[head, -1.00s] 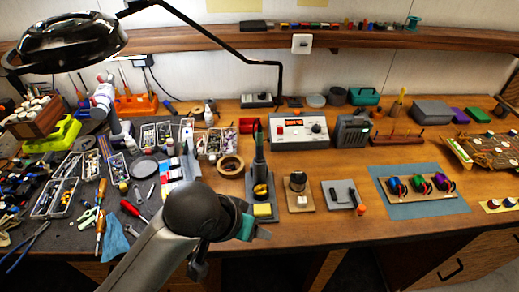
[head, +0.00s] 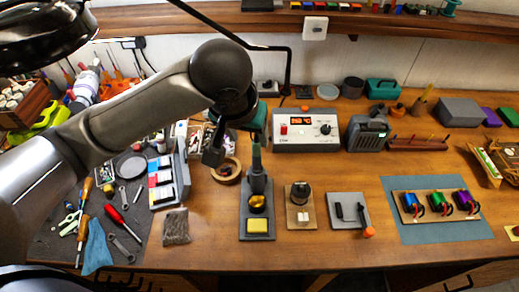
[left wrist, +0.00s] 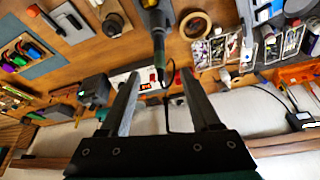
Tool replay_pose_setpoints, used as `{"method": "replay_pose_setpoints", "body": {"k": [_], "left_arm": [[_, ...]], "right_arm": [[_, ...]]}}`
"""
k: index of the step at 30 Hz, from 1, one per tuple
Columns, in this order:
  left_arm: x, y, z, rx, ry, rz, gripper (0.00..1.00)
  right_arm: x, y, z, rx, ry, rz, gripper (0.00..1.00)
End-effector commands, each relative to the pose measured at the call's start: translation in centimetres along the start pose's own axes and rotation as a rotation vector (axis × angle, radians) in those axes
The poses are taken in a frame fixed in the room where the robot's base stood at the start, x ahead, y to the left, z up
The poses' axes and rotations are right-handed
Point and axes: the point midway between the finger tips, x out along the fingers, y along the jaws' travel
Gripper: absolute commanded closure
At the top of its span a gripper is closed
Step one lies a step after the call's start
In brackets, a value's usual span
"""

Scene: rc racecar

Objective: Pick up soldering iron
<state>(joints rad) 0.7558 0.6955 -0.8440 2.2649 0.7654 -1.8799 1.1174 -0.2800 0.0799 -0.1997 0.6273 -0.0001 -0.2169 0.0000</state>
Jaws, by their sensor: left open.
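The soldering iron (head: 257,160) stands upright in its holder (head: 256,188), with its dark green handle end at the top. My left gripper (head: 258,117) is above the iron in the head view, where its fingers are hard to make out. In the left wrist view my left gripper (left wrist: 160,74) is open, its two fingers apart. The iron (left wrist: 158,50) shows there with its handle end between the fingertips, and a dark cable runs from it. I see no finger closed on it. My right gripper is in neither view.
A soldering station (head: 303,132) with a lit display stands behind the holder. A tape roll (head: 226,170) lies to the left, and a small wooden-based stand (head: 299,215) to the right. A lamp arm (head: 289,85) hangs close behind. The front bench strip is clear.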

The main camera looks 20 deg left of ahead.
Motion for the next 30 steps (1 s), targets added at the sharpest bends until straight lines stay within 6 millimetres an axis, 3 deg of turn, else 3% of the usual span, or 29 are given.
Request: {"method": "replay_pose_setpoints", "body": {"k": [3,6,12,18,30], "left_arm": [[2.8,-0.1,0.2,-0.001,-0.005,-0.003,0.36],[5.0,-0.1,0.1,-0.002,-0.003,-0.003,0.36],[8.0,0.0,0.0,0.000,-0.001,0.000,0.36],[9.0,0.1,-0.1,0.001,0.001,0.001,0.36],[13.6,0.1,-0.4,0.002,0.001,0.000,0.36]], "right_arm": [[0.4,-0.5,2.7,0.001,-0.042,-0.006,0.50],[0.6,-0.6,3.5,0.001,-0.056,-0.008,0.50],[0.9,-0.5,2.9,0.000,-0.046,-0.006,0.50],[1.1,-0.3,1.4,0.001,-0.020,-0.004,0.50],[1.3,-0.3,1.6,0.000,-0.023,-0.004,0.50]]}}
